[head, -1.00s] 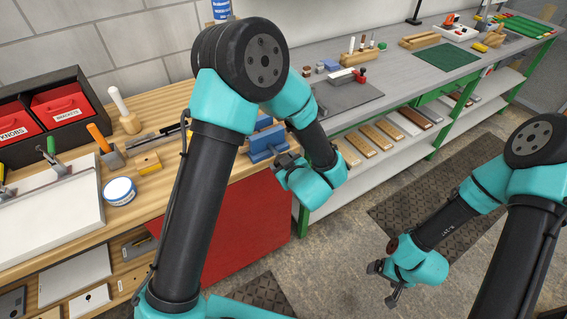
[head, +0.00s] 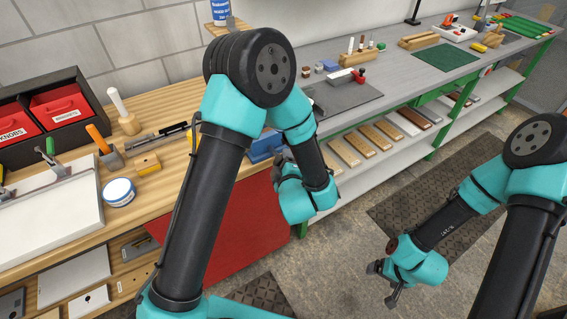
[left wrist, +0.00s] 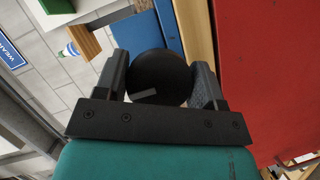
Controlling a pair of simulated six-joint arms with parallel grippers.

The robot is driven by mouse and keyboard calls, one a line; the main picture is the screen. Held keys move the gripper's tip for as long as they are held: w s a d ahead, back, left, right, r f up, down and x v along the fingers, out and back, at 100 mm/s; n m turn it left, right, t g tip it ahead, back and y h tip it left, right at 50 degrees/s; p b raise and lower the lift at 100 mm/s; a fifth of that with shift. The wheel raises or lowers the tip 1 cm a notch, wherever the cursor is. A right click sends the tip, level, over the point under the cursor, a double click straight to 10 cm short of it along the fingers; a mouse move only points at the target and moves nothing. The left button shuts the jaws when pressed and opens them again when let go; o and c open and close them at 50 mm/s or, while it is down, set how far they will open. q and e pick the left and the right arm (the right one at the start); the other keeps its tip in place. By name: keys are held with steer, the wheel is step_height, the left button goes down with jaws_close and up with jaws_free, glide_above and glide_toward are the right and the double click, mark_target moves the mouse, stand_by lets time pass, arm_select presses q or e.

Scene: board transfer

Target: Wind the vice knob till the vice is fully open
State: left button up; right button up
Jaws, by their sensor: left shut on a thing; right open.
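The blue vice (head: 264,146) sits at the front edge of the wooden bench, mostly hidden behind my left arm in the head view. Its blue body (left wrist: 169,31) also shows in the left wrist view. The round black vice knob (left wrist: 160,76) lies between the fingers of my left gripper (left wrist: 161,82), which is shut on it. In the head view the left gripper (head: 280,160) is at the front of the vice, partly covered by its own wrist. My right gripper (head: 384,281) is open and empty, over the floor, away from the bench.
The wooden bench (head: 165,182) holds a white tub (head: 119,191), a mallet and other tools. A red panel (head: 225,225) is below the vice. The grey bench (head: 402,82) with shelves stands to the right. The floor near the right gripper is clear.

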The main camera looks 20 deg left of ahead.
stand_by(0.4)
arm_select(q)
steer(key=o, duration=0.9)
steer(key=v, duration=1.7)
steer(key=shift+s, duration=0.25)
steer(key=shift+f, duration=0.1)
